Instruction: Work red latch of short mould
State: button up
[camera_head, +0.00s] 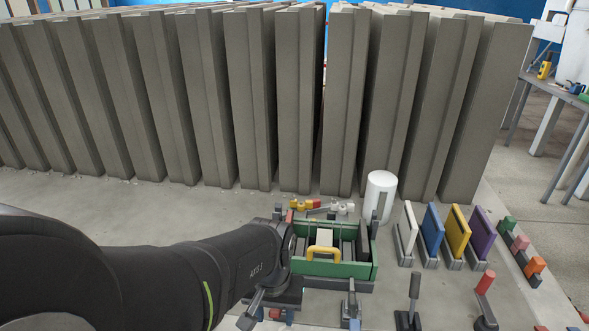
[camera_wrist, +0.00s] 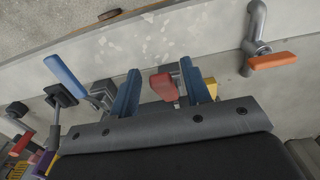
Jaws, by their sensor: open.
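My gripper (camera_wrist: 158,70) shows in the wrist view as two dark blue fingers, spread apart. A red latch grip (camera_wrist: 165,86) is between the fingers, and the jaws are not closed on it. In the head view my gripper (camera_head: 275,315) is low near the front edge, largely hidden by my arm, with a small bit of red beside it. The green mould box (camera_head: 358,270) with a yellow handle (camera_head: 323,253) stands just right of my wrist. Which mould the red grip belongs to cannot be told from the wrist view.
An orange-red handle (camera_wrist: 272,61) on a grey post is right of my fingers; a blue lever (camera_wrist: 66,77) is left. Black (camera_head: 414,287) and red (camera_head: 485,283) levers stand front right. Coloured panels (camera_head: 432,230) and a white cylinder (camera_head: 380,193) stand behind. Tall grey slabs line the back.

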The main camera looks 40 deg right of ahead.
notch_tip(320, 180, up, 13)
jog(key=w+d+m+g+h, duration=0.3)
jog(key=d+m, duration=1.5)
jog(key=d, duration=1.1)
jog(key=w+d+f+n, duration=0.2)
jog(key=w+d+f, duration=0.1)
jog(key=w, duration=0.8)
jog(key=shift+w+d+t+h, duration=0.3)
jog(key=shift+d, duration=0.5)
jog(key=shift+a, duration=0.1)
